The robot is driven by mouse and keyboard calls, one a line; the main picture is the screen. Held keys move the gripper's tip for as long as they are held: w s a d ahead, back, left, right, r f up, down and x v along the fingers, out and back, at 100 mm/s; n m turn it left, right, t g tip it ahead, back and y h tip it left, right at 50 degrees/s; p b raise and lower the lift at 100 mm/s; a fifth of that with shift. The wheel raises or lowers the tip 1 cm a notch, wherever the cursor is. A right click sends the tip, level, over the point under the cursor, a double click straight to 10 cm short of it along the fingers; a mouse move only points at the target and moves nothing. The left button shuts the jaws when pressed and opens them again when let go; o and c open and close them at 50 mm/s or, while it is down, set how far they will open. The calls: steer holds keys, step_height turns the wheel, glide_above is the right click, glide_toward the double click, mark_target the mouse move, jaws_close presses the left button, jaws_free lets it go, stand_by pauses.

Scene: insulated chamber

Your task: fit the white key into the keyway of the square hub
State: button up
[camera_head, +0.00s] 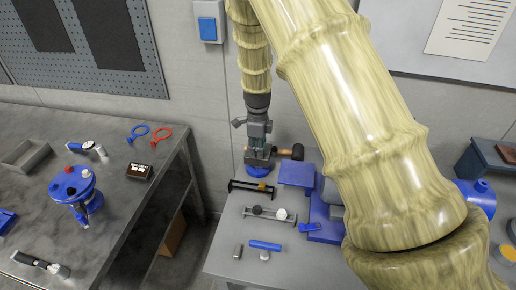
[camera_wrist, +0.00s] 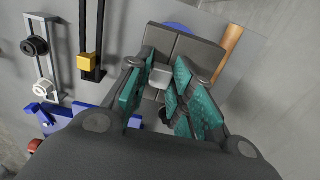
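My gripper (camera_head: 257,148) points down over the grey vise-like block on the blue round base at the back of the right bench. In the wrist view its teal finger pads (camera_wrist: 161,84) stand on either side of a small pale block, which I take as the white key (camera_wrist: 160,76). The pads appear to touch it on both sides. Dark grey blocks (camera_wrist: 192,56) lie beneath and beyond the fingertips. I cannot clearly make out the square hub or its keyway; the fingers and key cover that spot. I cannot tell whether the key touches anything below.
A wooden-handled tool (camera_wrist: 229,46) lies right of the blocks. Dark rail (camera_head: 252,187) and grey rail (camera_head: 268,214) carry knobs. A blue bar (camera_head: 265,246) and small metal cylinders (camera_head: 238,252) lie in front. Blue machinery (camera_head: 322,220) stands to the right. The left bench (camera_head: 108,205) is separate.

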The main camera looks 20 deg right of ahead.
steer(key=shift+o, duration=1.3)
step_height(320, 180, up, 12)
